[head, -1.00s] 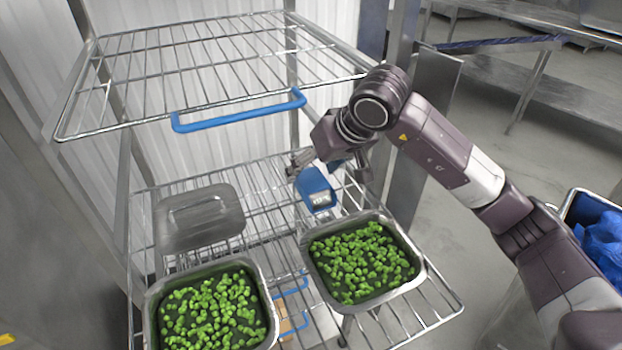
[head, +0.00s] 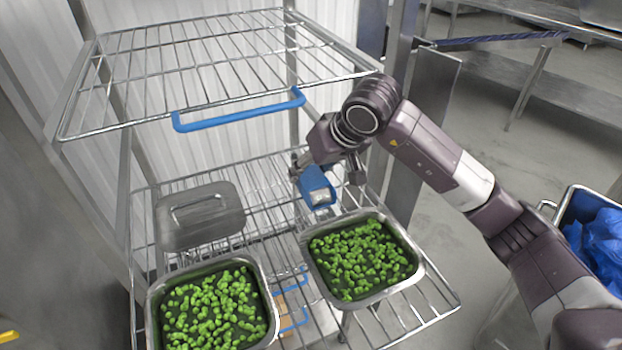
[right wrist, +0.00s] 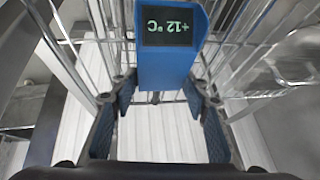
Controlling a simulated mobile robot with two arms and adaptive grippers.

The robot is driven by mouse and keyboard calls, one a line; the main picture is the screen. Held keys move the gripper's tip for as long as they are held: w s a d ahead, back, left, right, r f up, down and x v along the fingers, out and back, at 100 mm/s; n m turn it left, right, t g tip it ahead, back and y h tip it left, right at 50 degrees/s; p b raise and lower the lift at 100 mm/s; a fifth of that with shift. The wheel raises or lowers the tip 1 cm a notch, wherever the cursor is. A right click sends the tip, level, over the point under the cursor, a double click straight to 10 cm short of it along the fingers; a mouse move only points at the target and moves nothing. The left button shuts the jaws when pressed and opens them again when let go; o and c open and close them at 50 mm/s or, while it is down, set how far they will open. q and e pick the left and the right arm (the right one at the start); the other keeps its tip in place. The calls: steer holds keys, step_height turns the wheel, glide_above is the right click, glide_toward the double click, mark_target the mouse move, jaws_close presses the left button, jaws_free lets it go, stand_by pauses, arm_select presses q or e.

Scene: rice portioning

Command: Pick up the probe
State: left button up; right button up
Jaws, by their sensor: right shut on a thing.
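The probe (head: 317,187) is a blue device with a small display, seen in the head view above the middle wire shelf, behind the right pan of green vegetables. In the right wrist view the probe (right wrist: 168,60) shows its dark display reading +12 °C, upside down. My right gripper (head: 326,172) is shut on the probe, with a finger on each side of its body; the fingers also show in the right wrist view (right wrist: 160,100). In the head view the arm's wrist hides part of the probe's back. My left gripper is not in view.
Two metal pans of green vegetables stand on the middle shelf (head: 442,300), one at left (head: 152,318) and one at right (head: 415,262). A metal lid (head: 200,218) lies behind the left pan. An upper wire shelf (head: 225,70) with a blue handle (head: 240,112) hangs above.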

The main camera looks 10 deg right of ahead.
steer(key=shift+r, duration=0.15)
steer(key=shift+c, duration=1.4)
steer(key=shift+r+b, duration=0.2)
steer(key=shift+b, duration=0.25)
steer(key=shift+s+d+r, duration=0.1)
steer(key=shift+d, duration=0.05)
steer(key=s+d+b, duration=0.1)
steer(key=s, duration=0.1)
steer(key=s+d+b, duration=0.1)
steer(key=s, duration=0.1)
steer(key=s+d+b, duration=0.1)
steer(key=s, duration=0.2)
steer(key=shift+d+r, duration=0.25)
steer(key=shift+d, duration=0.1)
step_height(320, 180, up, 12)
steer(key=r+b, duration=0.1)
steer(key=b, duration=0.1)
step_height(320, 180, up, 7)
steer(key=p, duration=0.5)
glide_above(330, 192)
steer(key=s, duration=0.2)
steer(key=shift+w+d+f, duration=0.2)
steer(key=shift+d, duration=0.2)
steer(key=shift+f, duration=0.1)
